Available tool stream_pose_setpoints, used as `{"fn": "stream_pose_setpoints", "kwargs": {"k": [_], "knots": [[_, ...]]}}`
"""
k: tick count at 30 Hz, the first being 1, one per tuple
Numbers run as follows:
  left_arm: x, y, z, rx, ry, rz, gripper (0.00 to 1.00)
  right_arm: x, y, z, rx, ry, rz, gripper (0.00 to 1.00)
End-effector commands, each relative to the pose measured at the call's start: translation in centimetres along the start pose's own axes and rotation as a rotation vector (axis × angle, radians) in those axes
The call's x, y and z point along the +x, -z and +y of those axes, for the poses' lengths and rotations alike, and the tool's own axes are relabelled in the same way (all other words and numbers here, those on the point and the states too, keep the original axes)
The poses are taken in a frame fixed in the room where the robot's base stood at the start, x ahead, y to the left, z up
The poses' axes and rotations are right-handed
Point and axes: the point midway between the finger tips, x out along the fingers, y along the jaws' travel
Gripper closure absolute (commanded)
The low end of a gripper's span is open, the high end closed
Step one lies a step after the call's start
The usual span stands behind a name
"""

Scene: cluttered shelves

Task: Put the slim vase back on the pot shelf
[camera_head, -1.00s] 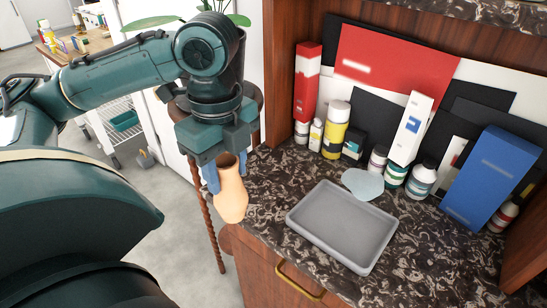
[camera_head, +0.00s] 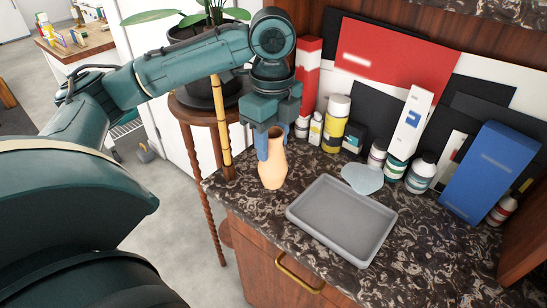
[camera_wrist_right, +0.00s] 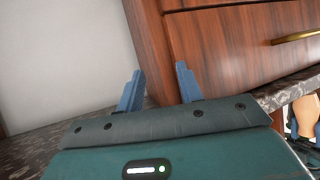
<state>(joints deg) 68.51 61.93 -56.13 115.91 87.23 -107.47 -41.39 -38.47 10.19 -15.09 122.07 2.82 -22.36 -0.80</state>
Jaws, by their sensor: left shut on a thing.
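The slim vase (camera_head: 272,170) is peach-coloured with a narrow neck and stands upright in the head view, above the left end of the dark marbled counter (camera_head: 238,195). My left gripper (camera_head: 270,143) points down from above and is shut on the vase's neck. Whether the vase's base touches the counter I cannot tell. My right gripper (camera_wrist_right: 158,75) shows in the right wrist view with its two blue fingers apart and nothing between them. Which surface is the pot shelf is not clear from these views.
A grey tray (camera_head: 342,215) lies right of the vase, with a pale disc (camera_head: 362,178) behind it. Several bottles and boxes, including a tall blue box (camera_head: 490,175), line the back. A potted plant (camera_head: 205,85) stands on a round wooden stand (camera_head: 190,112) at the left.

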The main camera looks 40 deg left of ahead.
Motion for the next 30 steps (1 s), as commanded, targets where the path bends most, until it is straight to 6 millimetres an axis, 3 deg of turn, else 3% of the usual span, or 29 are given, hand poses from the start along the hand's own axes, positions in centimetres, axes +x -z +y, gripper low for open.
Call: {"fn": "stream_pose_setpoints", "kwargs": {"k": [9, 24, 25, 30], "knots": [[4.3, 0.0, 0.1, 0.000, -0.002, -0.001, 1.00, 0.3, -0.4, 0.0, 0.010, 0.003, 0.002, 0.64], [5.1, 0.0, -0.3, 0.000, 0.000, 0.000, 1.00, 0.0, -0.1, -0.1, 0.009, 0.003, 0.003, 0.64], [5.2, 0.0, -0.3, 0.000, -0.001, 0.000, 0.58, 0.0, -0.1, -0.1, 0.008, 0.003, 0.003, 0.64], [5.2, 0.0, -0.3, 0.000, 0.000, 0.000, 0.45, 0.1, -0.2, -0.1, 0.005, 0.004, 0.002, 0.64]]}}
